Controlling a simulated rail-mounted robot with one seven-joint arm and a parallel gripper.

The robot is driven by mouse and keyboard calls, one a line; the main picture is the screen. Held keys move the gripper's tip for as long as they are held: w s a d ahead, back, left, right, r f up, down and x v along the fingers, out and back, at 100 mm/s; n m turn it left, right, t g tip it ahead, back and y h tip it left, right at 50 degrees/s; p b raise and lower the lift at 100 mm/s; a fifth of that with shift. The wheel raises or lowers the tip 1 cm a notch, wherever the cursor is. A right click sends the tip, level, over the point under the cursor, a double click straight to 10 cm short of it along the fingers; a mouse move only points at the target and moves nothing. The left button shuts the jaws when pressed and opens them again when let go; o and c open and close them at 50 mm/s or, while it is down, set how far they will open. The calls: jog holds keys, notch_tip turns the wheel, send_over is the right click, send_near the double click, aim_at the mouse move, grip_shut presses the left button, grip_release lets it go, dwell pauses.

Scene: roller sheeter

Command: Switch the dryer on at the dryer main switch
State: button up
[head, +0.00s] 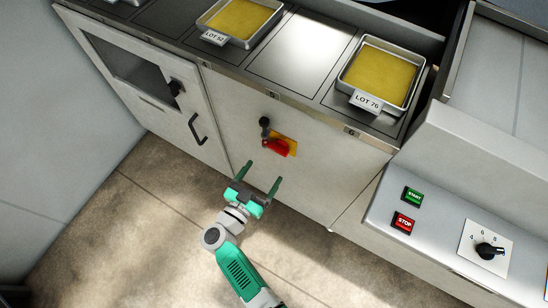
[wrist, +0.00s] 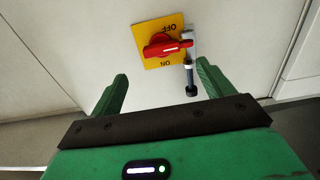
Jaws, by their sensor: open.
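The dryer main switch is a red rotary handle (head: 275,148) on a yellow plate (head: 291,146), on the pale cabinet front. In the wrist view the red handle (wrist: 165,47) lies roughly crosswise, between an upside-down OFF at the plate's upper edge (wrist: 152,28) and ON at the lower edge. A grey bar with a black-knobbed pin (wrist: 190,82) sits beside the handle's right end; the black knob (head: 264,122) also shows in the head view. My gripper (head: 260,176) is open and empty, with its fingers (wrist: 162,72) pointing at the switch, apart from it.
A windowed door (head: 135,75) with handles is left of the switch. Above, the counter holds trays of yellow sheets, including the LOT 76 tray (head: 380,75). At right, a console carries a green START button (head: 412,195), a red STOP button (head: 403,223) and a dial (head: 487,249).

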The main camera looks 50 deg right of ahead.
aim_at(277, 151)
jog(key=b+x, duration=0.3)
jog(key=x, duration=0.4)
jog(key=shift+w, duration=0.1)
jog(key=shift+w+d+r, duration=0.1)
jog(key=shift+d+r, duration=0.05)
jog(key=shift+d, duration=0.25)
jog(key=c, duration=1)
